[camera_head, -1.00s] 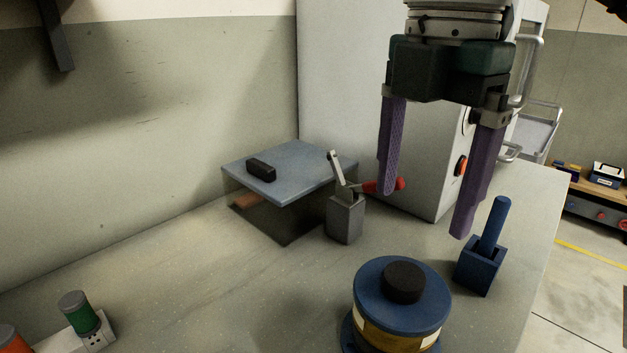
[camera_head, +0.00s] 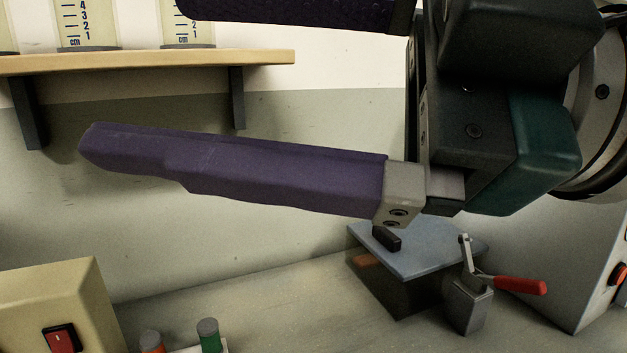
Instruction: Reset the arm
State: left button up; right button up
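My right gripper (camera_head: 140,76) comes in from the right, very close to the camera. Its two purple fingers point left, spread wide apart, one along the top edge and one across the middle. The upper finger is partly cut off by the frame. The gripper is open, with nothing visible between the fingers. It hides part of the wall and of the bench's back area. My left gripper is not in view.
A blue-grey plate (camera_head: 430,250) with a black block (camera_head: 386,238) stands on the bench beside a toggle clamp with a red handle (camera_head: 521,285). A shelf (camera_head: 150,64) holds measuring cylinders. A beige box with a red switch (camera_head: 62,338) and green-bodied post (camera_head: 209,337) are at lower left.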

jog(key=w+d+r+m+t+p, duration=0.1)
jog(key=w+d+r+m+t, duration=0.5)
jog(key=m+t, duration=0.5)
jog(key=w+d+f+m+t+h+p, duration=0.1)
jog(key=d+f+m+t+h, duration=0.1)
jog(key=d+f+m+h, duration=0.55)
jog(key=w+d+f+m+t+h+p, duration=0.1)
jog(key=w+d+f+m+t+h, duration=0.1)
jog(key=d+m+h, duration=0.6)
jog(key=s+d+f+n+g+h+p, duration=0.15)
jog(key=s+f+g+h, duration=0.25)
jog(key=s+f+g, duration=0.5)
jog(key=s+f+n+g+y+p, duration=0.15)
jog(key=s+f+g, duration=0.5)
jog(key=s, duration=0.75)
notch_tip(320, 180, up, 35)
jog(key=w+t+p, duration=0.1)
jog(key=p, duration=3.6)
jog(key=shift+w+a+h, duration=0.25)
jog(key=shift+a+h, duration=0.05)
jog(key=shift+a, duration=0.05)
